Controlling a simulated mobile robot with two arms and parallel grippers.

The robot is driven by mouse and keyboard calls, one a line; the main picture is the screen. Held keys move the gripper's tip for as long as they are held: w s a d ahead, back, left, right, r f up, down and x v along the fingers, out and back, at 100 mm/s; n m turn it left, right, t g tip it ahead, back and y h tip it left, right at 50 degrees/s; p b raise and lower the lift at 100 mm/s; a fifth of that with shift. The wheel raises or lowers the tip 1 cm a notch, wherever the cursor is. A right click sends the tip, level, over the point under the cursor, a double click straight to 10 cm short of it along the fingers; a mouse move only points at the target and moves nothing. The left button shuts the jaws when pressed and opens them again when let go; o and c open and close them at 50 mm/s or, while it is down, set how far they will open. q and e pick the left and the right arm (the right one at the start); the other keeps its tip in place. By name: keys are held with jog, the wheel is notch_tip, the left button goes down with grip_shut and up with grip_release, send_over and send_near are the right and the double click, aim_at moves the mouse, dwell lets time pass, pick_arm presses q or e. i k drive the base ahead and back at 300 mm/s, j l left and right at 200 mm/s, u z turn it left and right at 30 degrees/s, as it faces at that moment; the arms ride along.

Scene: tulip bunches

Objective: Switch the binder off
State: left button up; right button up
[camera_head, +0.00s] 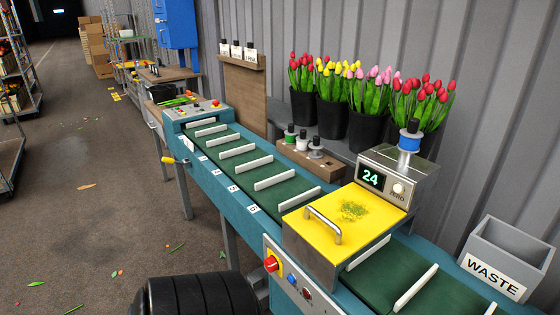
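The binder (322,250) is a steel box with a yellow lid (335,215), set across the green belt at the lower middle right. Its lid is down, has a metal handle (322,222) and carries green scraps. Below it, a light panel on the conveyor's front side holds a red knob (271,264) on a yellow plate, a blue button (292,280) and a small dark red one (307,294). A display box (387,180) behind the lid shows a lit green 24 and a white knob marked ZERO. Neither of my grippers is in view.
The green belt (240,160) with white dividers runs to the back left, ending at another control panel (203,108) with a red button. Black buckets of tulips (368,130) stand behind. A grey WASTE bin (508,250) is at right. Open floor (80,190) lies left, with scattered leaves.

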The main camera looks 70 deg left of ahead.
aim_at(271, 262)
jog(key=j+u, duration=0.15)
jog(key=u, duration=1.75)
jog(key=l, duration=0.05)
